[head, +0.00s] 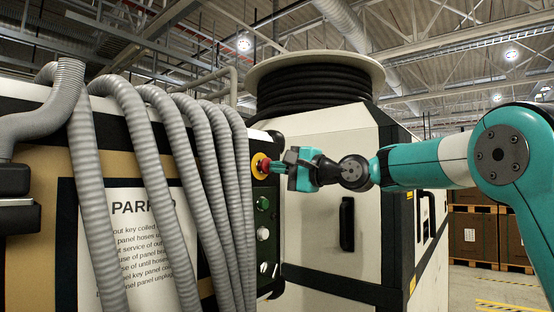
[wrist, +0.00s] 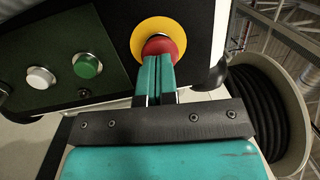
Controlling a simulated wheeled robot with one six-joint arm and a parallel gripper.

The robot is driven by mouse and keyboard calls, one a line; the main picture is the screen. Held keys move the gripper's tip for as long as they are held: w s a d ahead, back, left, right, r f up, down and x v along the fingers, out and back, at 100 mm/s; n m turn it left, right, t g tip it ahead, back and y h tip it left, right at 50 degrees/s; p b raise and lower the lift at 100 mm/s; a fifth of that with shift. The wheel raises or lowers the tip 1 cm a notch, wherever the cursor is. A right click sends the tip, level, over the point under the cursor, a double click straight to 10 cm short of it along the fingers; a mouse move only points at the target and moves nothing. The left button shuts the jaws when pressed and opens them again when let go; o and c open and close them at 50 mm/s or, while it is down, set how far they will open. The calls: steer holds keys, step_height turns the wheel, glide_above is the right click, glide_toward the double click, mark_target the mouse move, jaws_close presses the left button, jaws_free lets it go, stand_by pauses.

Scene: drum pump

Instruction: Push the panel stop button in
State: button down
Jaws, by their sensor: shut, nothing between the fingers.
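The panel stop button (wrist: 160,47) is a red mushroom head on a yellow round plate, at the top middle of the wrist view. In the head view the stop button (head: 258,166) shows at the upper part of the dark panel's edge. My gripper (wrist: 158,62) is shut and empty, its two teal fingers side by side. The fingertips overlap the lower part of the red head in the wrist view and look to be at or touching it. In the head view my gripper (head: 272,167) points left at the button. Whether the button is pressed in cannot be told.
A green button (wrist: 87,65) and a white button (wrist: 40,78) sit left of the stop button in the wrist view. Grey ribbed hoses (head: 165,150) hang close left of the panel. A black hose reel (head: 315,85) stands on the cabinet (head: 330,140) behind.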

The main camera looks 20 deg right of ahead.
steer(key=shift+w+a, duration=0.15)
steer(key=shift+w, duration=0.05)
steer(key=shift+p+x, duration=0.65)
steer(key=shift+x, duration=0.35)
steer(key=b+v, duration=0.6)
steer(key=v, duration=0.8)
steer(key=shift+r, duration=0.1)
